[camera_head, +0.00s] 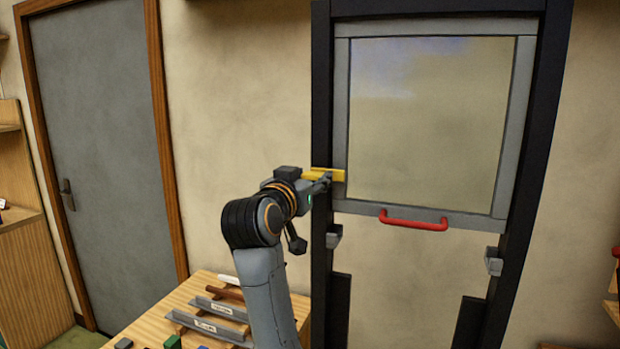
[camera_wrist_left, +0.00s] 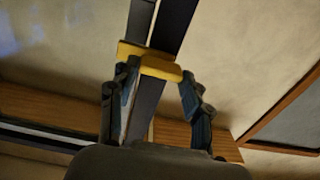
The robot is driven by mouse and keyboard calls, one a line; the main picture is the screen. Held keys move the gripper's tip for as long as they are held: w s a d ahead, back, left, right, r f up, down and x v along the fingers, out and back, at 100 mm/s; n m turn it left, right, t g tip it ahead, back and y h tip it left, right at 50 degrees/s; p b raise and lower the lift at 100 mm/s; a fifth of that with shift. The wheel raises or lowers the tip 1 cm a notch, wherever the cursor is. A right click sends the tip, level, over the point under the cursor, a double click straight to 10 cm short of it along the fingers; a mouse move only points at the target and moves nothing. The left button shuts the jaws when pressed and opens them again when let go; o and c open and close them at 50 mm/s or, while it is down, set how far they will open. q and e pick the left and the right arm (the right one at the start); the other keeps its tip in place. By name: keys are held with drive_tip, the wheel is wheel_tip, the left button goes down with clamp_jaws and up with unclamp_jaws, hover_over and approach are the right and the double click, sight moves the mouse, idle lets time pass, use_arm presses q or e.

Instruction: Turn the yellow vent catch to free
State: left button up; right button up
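The yellow vent catch (camera_head: 328,174) lies about level across the black upright and the grey edge of the panel, left of the glass. My left gripper (camera_head: 322,183) is right at the catch in the head view and covers part of it. In the left wrist view the yellow catch (camera_wrist_left: 150,60) crosses a dark bar just ahead of the left gripper (camera_wrist_left: 158,74). The two fingers stand wide apart, one near each end of the catch. I cannot tell whether they touch it. My right gripper is in neither view.
The grey-framed panel (camera_head: 342,110) has a red handle (camera_head: 413,220) along its bottom. Small grey brackets (camera_head: 333,237) sit below it on the black frame. A wooden table (camera_head: 150,325) with grey rails and small blocks stands at lower left. A grey door (camera_head: 100,130) is further left.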

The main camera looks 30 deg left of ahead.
use_arm(q)
drive_tip(key=c, duration=0.4)
drive_tip(key=m+p, duration=0.1)
drive_tip(key=m, duration=0.3)
drive_tip(key=shift+m, duration=0.3)
drive_tip(key=m+p, duration=0.2)
drive_tip(key=m, duration=0.1)
drive_tip(key=shift+d+m, duration=0.1)
drive_tip(key=shift+m, duration=0.3)
drive_tip(key=m+p, duration=0.2)
drive_tip(key=m, duration=0.3)
drive_tip(key=shift+d+p, duration=0.1)
drive_tip(key=shift+p, duration=0.25)
drive_tip(key=shift+f+m+p, duration=0.15)
drive_tip(key=shift+m+p, duration=0.1)
drive_tip(key=shift+m, duration=0.9)
drive_tip(key=shift+f+m+p, duration=0.1)
drive_tip(key=shift+m+p, duration=0.1)
drive_tip(key=shift+m, duration=0.95)
